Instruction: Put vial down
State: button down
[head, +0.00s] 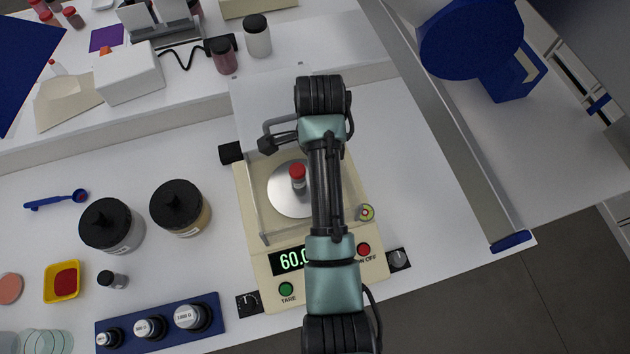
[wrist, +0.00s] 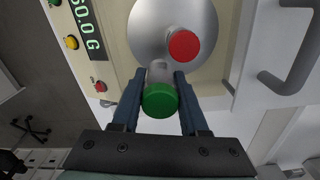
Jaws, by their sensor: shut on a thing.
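My gripper (wrist: 160,76) is shut on a green-capped vial (wrist: 160,99), its two blue fingers on either side of the clear body. The vial is held over the balance, close to the edge of the round metal pan (wrist: 148,30). I cannot tell whether its base touches anything. A red-capped vial (wrist: 183,46) stands on the pan; it also shows in the head view (head: 298,177). The cream balance (head: 258,262) reads about 60.0 on its green display (head: 290,260). In the head view my arm hides my gripper and the green-capped vial.
A clear shield surrounds the pan, with a grey handle (wrist: 285,84) beside it. The white bench right of the balance is clear.

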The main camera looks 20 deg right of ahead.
jog(key=shift+w+f+p, duration=0.1)
jog(key=shift+f+p, duration=0.3)
jog(key=shift+f, duration=2)
jog(key=shift+f, duration=0.1)
jog(key=shift+c, duration=2.2)
grip_release()
notch_tip(320, 180, up, 11)
jog(key=shift+p, duration=0.9)
jog(key=shift+r+p, duration=0.65)
